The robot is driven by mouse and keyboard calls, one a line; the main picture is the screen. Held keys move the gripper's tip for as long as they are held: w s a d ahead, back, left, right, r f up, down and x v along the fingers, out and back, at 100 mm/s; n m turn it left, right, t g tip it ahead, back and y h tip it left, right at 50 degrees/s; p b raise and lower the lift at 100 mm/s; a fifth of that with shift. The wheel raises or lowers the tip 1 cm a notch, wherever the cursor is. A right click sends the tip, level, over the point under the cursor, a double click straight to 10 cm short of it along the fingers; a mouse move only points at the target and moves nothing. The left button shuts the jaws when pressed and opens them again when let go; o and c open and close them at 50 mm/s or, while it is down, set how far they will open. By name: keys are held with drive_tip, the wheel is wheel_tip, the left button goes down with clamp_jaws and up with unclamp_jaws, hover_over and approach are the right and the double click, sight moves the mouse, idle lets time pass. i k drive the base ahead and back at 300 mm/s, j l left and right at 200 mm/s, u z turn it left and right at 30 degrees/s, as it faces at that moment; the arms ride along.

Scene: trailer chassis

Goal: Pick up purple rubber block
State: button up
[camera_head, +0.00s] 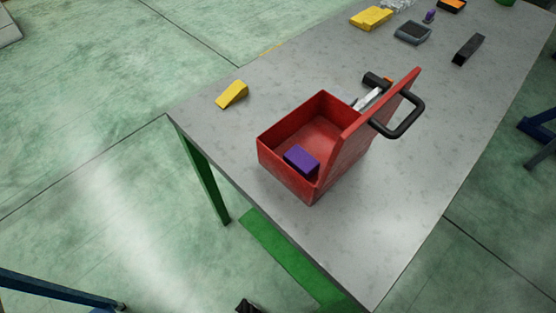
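The purple rubber block (301,160) lies inside an open red toolbox (280,150), in the corner of the box toward the bottom of the picture. The near wall of the box hides part of its lower side. The toolbox lid (362,138) stands raised on the right side, with a black handle (408,122) on it. My gripper cannot be made out in this view. A small dark piece shows at the bottom edge, too cut off to identify.
The toolbox stands on a grey table (385,220) with green legs. A yellow wedge (232,95) lies left of the box. A yellow item (371,18), a grey device (413,32) and a black bar (468,49) lie farther back. The table's near right part is clear.

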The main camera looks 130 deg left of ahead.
sight(301, 162)
drive_tip(key=k+u, duration=0.25)
drive_tip(key=u, duration=0.2)
drive_tip(key=k+j+u, duration=0.1)
drive_tip(key=k+u, duration=0.15)
drive_tip(key=u, duration=0.2)
drive_tip(key=k+j+u, duration=0.15)
drive_tip(key=u, duration=0.25)
drive_tip(key=j+u, duration=0.8)
drive_tip(key=k+j, duration=0.05)
drive_tip(key=j, duration=0.05)
